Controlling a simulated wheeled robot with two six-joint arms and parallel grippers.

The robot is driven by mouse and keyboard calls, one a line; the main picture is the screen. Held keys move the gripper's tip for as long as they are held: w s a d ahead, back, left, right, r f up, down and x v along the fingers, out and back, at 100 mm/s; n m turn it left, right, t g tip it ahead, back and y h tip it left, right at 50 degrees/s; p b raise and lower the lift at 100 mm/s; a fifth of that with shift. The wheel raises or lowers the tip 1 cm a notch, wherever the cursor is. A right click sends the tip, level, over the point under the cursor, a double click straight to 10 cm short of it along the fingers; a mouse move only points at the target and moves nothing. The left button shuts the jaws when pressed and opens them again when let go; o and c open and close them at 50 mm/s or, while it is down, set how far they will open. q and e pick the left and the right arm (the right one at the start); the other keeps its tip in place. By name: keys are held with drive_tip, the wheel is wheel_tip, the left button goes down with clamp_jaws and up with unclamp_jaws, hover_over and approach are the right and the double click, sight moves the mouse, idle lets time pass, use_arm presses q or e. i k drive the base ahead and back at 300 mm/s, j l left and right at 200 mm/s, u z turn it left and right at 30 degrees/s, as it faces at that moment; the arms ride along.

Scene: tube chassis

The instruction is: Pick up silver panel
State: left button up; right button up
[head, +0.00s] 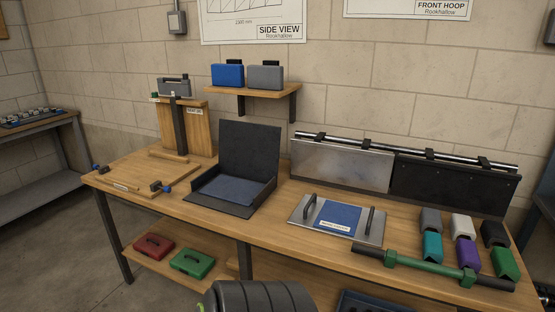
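Neither of my grippers shows in the head view.
A dark open case (247,150) stands left of the plate. A green-and-black bar (430,265) and several coloured blocks (468,250) lie at the right. A wooden jig (186,130) stands at the left. A shelf (254,90) holds two cases.

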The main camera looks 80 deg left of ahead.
sight(363, 168)
drive_tip(key=u, duration=2)
